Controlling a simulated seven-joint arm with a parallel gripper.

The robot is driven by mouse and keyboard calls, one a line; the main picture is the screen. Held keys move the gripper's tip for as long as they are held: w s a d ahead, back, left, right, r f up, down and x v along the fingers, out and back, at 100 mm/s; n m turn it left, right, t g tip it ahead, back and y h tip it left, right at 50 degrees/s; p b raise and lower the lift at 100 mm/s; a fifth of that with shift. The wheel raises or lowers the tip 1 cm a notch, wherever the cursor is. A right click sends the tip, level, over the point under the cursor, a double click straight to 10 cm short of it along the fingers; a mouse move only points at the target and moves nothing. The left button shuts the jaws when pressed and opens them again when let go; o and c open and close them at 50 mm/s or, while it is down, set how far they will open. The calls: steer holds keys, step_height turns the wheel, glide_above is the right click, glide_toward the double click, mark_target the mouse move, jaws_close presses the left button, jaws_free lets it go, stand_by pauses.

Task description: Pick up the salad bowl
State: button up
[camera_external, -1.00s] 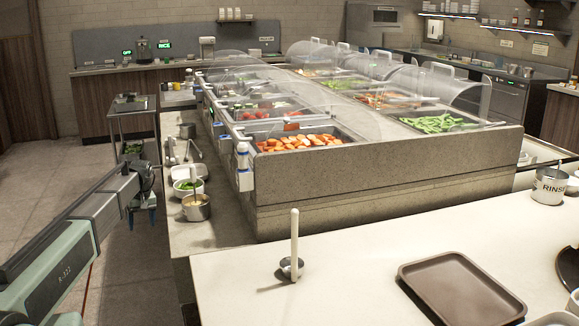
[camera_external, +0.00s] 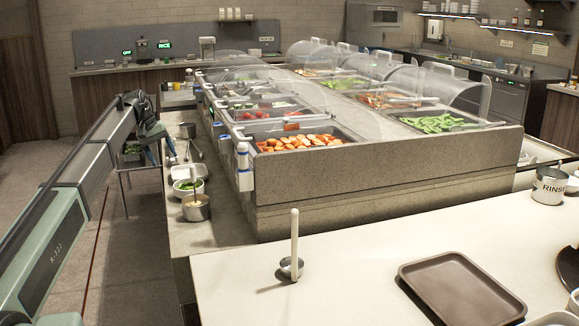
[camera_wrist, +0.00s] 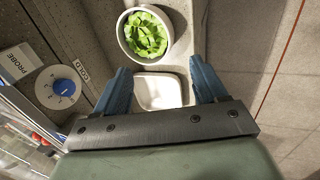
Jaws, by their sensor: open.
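The salad bowl (camera_external: 188,190) is a round white bowl holding green leaves, on the narrow counter left of the food bar. In the wrist view the bowl (camera_wrist: 124,42) is at the top centre, beyond the fingertips and apart from them. My gripper (camera_wrist: 159,68) is open and empty, with its two blue fingers spread. A white square dish (camera_wrist: 158,92) shows below and between the fingers. In the external view my gripper (camera_external: 160,156) is at the counter's left side, farther back than the bowl.
A metal pot (camera_external: 196,208) stands just in front of the bowl. The white open container (camera_external: 189,171) is just behind it. The food bar's wall with a blue dial (camera_wrist: 61,88) is close on the left in the wrist view. Open floor (camera_wrist: 270,85) is on the right.

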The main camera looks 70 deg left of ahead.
mark_target(176, 184)
steer(key=x, duration=1.2)
steer(key=shift+s+f, duration=0.15)
steer(key=shift+f, duration=0.15)
jaws_close()
stand_by(0.4)
